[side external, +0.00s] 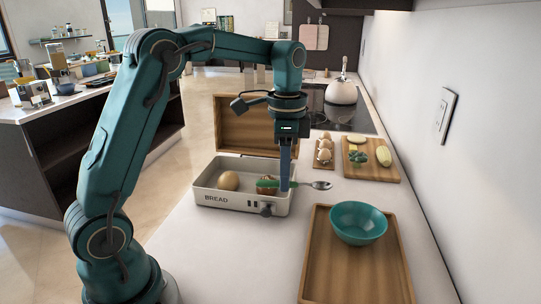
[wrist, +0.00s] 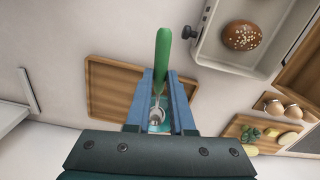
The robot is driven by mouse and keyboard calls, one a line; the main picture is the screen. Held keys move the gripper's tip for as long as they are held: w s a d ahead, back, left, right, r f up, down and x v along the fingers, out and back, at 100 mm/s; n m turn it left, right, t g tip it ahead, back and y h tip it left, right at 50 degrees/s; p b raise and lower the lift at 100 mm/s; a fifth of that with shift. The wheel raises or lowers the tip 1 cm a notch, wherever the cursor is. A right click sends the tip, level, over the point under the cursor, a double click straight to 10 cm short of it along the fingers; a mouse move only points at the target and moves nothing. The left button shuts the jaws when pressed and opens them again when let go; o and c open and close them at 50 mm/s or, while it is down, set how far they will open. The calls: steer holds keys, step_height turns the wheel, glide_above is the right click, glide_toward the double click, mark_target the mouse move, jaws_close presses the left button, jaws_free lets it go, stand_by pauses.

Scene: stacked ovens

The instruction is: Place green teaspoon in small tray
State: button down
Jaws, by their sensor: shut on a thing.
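The green teaspoon has a green handle (side external: 267,184) and a metal bowl (side external: 321,185). My gripper (side external: 286,186) is shut on it, above the right end of the bread box. In the wrist view the green handle (wrist: 162,60) sticks out beyond the fingertips of my gripper (wrist: 162,88), and the metal part lies between the fingers. A wooden tray (side external: 314,265) lies on the counter at front right, with a teal bowl (side external: 358,223) on it. The wooden tray also shows in the wrist view (wrist: 112,92), partly behind the fingers.
Eggs (side external: 323,147) in a wooden holder and a cutting board (side external: 379,172) with vegetables stand behind. A wall (side external: 470,170) bounds the right side.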

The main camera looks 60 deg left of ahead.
steer(key=w+d+f+m, duration=0.1)
steer(key=d+f+m, duration=0.1)
steer(key=d, duration=0.4)
glide_above(349, 285)
step_height(349, 285, down, 7)
steer(key=shift+r, duration=0.1)
steer(key=shift+f, duration=2.05)
steer(key=shift+f, duration=0.15)
steer(key=c, duration=0.8)
jaws_free()
